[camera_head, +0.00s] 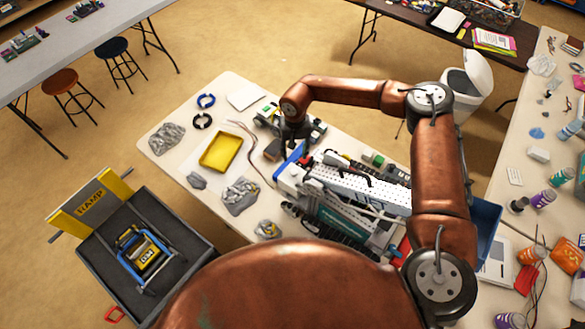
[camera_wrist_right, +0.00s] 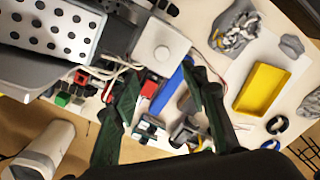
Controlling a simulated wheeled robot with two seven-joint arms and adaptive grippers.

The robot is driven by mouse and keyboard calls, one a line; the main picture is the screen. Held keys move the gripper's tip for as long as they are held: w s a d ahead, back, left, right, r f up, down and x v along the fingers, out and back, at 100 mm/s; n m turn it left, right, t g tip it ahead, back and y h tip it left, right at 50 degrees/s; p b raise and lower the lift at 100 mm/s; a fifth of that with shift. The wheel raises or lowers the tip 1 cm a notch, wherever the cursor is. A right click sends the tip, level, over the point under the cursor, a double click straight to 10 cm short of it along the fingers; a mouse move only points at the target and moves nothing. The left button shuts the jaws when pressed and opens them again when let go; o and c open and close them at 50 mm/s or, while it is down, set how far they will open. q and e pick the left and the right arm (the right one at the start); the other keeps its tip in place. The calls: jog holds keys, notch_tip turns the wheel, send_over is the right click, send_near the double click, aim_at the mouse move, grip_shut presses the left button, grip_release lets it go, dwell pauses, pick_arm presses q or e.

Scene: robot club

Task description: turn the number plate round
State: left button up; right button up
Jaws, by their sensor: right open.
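A small yellow and black plate with lettering (camera_head: 147,257) shows on a blue-framed machine (camera_head: 160,262), which sits in the dark grey box at lower left. I cannot be sure that it is the number plate, and its characters are too small to read. My right gripper (camera_head: 288,148) is over the far part of the work table, beside a large metal robot (camera_head: 350,190) and far from that plate. In the right wrist view its dark green fingers (camera_wrist_right: 160,78) are spread apart with nothing held. The plate is not in the wrist view. My left gripper is not in view.
A blue bin (camera_head: 487,225) is at right. Cables lie near my gripper.

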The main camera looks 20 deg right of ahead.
jog(key=b, duration=0.4)
send_over(294, 172)
notch_tip(294, 172, down, 5)
jog(key=shift+w+a+r, duration=0.1)
jog(key=shift+w+r, duration=0.05)
jog(key=shift+s+f+p, duration=0.2)
jog(key=shift+f+p, duration=0.15)
jog(key=shift+f, duration=0.05)
notch_tip(294, 172, down, 6)
jog(key=shift+w+r+p, duration=0.1)
jog(key=shift+p, duration=0.65)
jog(key=shift+f, duration=0.55)
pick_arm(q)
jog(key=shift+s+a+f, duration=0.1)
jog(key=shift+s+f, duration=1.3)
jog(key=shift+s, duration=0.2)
pick_arm(e)
grip_shut()
